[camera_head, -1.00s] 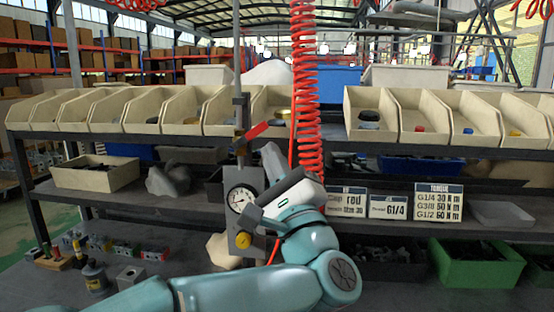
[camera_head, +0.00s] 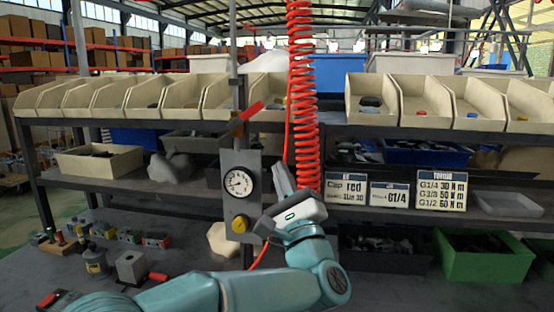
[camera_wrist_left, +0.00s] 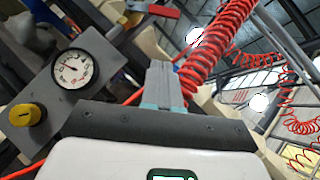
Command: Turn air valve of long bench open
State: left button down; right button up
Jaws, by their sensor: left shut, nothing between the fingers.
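The air valve's red lever (camera_head: 250,112) sits on the pipe above a grey panel (camera_head: 241,205), tilted up to the right. It also shows at the top of the wrist view (camera_wrist_left: 163,11). The panel carries a round white gauge (camera_head: 239,183) and a yellow knob (camera_head: 239,223); both show at the left of the wrist view, the gauge (camera_wrist_left: 75,69) above the knob (camera_wrist_left: 27,114). My left gripper (camera_head: 279,170) is to the right of the panel, below the lever and apart from it. Its fingers (camera_wrist_left: 162,76) are shut and empty. My right gripper is out of view.
A coiled red hose (camera_head: 302,100) hangs just right of the lever, close to my left gripper. Beige bins (camera_head: 137,98) line the upper shelf. Signs (camera_head: 441,190) and a green crate (camera_head: 478,258) are at the right. Small blocks (camera_head: 131,266) lie on the lower left bench.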

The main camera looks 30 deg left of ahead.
aim_at(245, 116)
pick_arm(q)
jog(key=s+r+p+x, duration=0.1)
jog(key=p+x, duration=0.4)
jog(key=x, duration=0.6)
jog(key=shift+s+a+r, duration=0.3)
jog(key=shift+s+r, duration=0.05)
jog(key=shift+s, duration=0.2)
